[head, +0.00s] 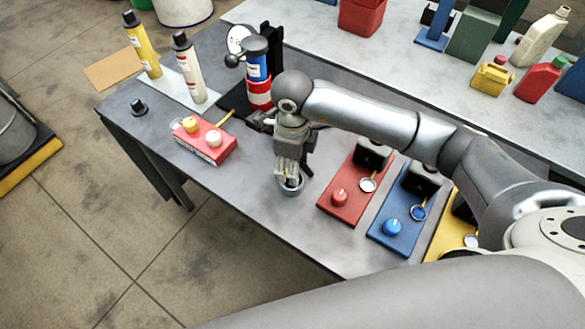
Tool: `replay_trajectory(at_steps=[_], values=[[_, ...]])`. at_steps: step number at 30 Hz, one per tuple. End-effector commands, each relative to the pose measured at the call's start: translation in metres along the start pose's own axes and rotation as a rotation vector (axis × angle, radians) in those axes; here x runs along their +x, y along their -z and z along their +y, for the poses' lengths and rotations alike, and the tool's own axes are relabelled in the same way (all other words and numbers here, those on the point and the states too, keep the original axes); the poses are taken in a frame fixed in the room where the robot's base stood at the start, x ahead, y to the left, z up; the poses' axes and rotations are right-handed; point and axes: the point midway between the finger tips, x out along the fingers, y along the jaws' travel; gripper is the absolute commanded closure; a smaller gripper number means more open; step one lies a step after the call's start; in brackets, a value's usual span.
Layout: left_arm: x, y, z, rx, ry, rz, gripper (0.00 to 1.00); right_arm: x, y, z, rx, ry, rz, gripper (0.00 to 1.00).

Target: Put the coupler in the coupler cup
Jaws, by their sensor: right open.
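A small grey metal cup (291,189), likely the coupler cup, stands on the dark grey table left of the red block. My right gripper (289,178) points down over this cup, its fingertips at the cup's mouth. It is open. Something small and pale shows at the fingertips inside the cup's rim, but I cannot tell whether it is the coupler or part of the fingers. The fingers hide most of the cup's inside. My left gripper is not in view.
Yellow (144,50) and white (190,72) bottles and a blue-red cylinder (258,68) stand behind. Table in front is clear.

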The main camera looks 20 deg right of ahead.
Motion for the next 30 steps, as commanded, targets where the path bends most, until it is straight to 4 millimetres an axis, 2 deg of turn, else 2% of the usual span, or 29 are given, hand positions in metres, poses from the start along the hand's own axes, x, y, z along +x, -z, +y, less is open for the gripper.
replay_trajectory(at_steps=[1,6,13,19,30], values=[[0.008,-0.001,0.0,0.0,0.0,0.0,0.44,-0.008,-0.001,-0.001,-0.001,0.005,-0.005,0.5],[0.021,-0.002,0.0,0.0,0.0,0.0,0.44,-0.047,-0.001,-0.001,-0.001,0.005,-0.005,0.5],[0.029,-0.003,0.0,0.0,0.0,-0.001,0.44,-0.086,-0.001,-0.001,0.0,0.002,-0.002,0.5],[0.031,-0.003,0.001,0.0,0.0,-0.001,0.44,-0.099,0.0,0.0,0.0,-0.001,0.0,0.5],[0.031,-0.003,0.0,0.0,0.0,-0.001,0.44,-0.1,0.0,0.0,0.0,-0.001,0.001,0.5]])
